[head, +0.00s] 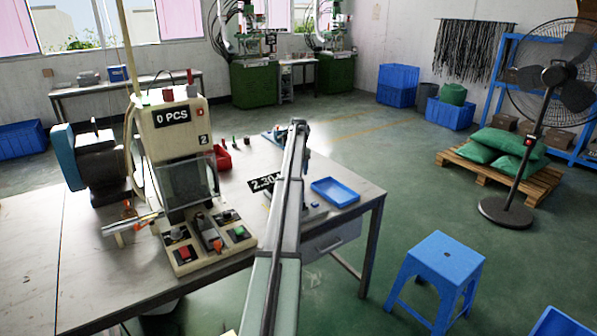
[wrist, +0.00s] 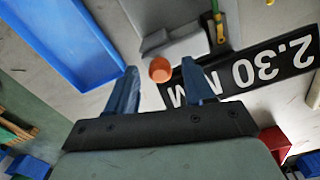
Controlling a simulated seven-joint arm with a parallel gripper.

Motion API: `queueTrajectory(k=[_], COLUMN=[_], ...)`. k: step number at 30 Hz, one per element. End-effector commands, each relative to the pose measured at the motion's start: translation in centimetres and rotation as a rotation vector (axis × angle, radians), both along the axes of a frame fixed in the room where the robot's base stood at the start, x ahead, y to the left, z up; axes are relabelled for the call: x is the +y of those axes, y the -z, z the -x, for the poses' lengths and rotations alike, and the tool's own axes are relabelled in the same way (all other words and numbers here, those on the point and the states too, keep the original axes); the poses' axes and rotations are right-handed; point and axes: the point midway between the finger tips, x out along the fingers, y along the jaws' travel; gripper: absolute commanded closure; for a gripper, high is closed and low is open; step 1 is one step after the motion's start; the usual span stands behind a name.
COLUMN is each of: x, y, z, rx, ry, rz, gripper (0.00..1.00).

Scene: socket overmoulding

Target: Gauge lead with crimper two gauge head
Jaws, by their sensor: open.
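A cream crimper (head: 180,140) marked "2" and "0 PCS" stands on the steel table at left. A black display (wrist: 250,75) reading "2.30" and part of an "M" lies upside down in the wrist view; it also shows in the head view (head: 263,183), partly behind my arm. Beside it is a grey block (wrist: 180,45) with a round orange piece (wrist: 160,70) in front. My gripper (wrist: 160,66) is open, its blue fingers either side of the orange piece in the picture. Contact cannot be told. A thin green-yellow piece (wrist: 220,33) stands near the block; I cannot tell whether it is the lead.
A blue tray (head: 335,192) lies at the table's right end; it also shows in the wrist view (wrist: 70,40), left of my fingers. A red bin (head: 221,158) stands behind the crimper. A blue stool (head: 437,270) and a fan (head: 530,140) stand on the floor at right.

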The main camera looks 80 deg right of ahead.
Motion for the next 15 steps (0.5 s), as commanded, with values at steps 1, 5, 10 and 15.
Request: queueTrajectory(k=[1, 5, 10, 15], x=[0.00, 0.00, 0.01, 0.01], y=[-0.01, -0.01, -0.02, -0.02], z=[0.00, 0.00, -0.01, 0.01], rx=[0.000, 0.000, 0.000, 0.000], ry=[0.000, 0.000, 0.000, 0.000], rz=[0.000, 0.000, 0.000, 0.000], gripper=[0.48, 0.57, 0.73, 0.90])
